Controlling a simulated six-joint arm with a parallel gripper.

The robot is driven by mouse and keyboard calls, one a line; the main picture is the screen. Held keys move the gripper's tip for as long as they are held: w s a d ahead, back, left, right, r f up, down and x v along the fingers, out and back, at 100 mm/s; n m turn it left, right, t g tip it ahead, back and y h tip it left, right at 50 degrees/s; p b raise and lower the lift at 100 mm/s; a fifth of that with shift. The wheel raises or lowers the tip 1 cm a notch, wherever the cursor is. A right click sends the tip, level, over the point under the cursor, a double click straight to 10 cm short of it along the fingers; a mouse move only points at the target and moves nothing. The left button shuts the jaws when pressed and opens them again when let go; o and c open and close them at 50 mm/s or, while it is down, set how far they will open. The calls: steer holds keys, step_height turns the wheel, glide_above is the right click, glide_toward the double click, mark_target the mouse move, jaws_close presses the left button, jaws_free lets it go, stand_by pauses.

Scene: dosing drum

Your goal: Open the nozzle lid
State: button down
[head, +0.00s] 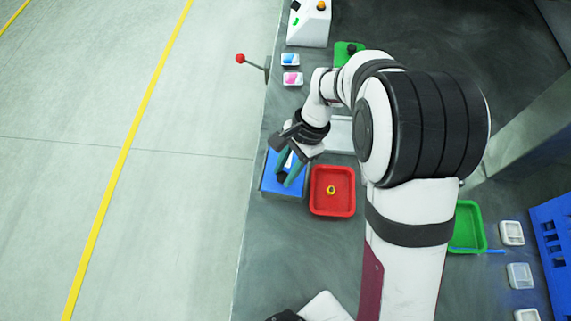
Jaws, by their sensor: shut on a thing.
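My gripper (286,168) has dark teal fingers and hangs over a blue box or tray (270,184) at the left edge of the workbench. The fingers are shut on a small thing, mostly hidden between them. A little white shows there, but I cannot make out its shape. I cannot clearly identify the nozzle or its lid in the head view.
A red tray (316,206) holding a small yellow part (332,190) stands just right of the blue one. A red-knobbed lever (240,59) sticks out past the bench's left edge. A white box (309,28) stands farther back. A green tray (468,247) is at right.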

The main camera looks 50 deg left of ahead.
steer(key=w+a, duration=0.8)
steer(key=w, duration=0.1)
steer(key=shift+w, duration=0.2)
steer(key=shift+a, duration=0.1)
steer(key=c, duration=0.6)
jaws_free()
steer(key=v, duration=1.2)
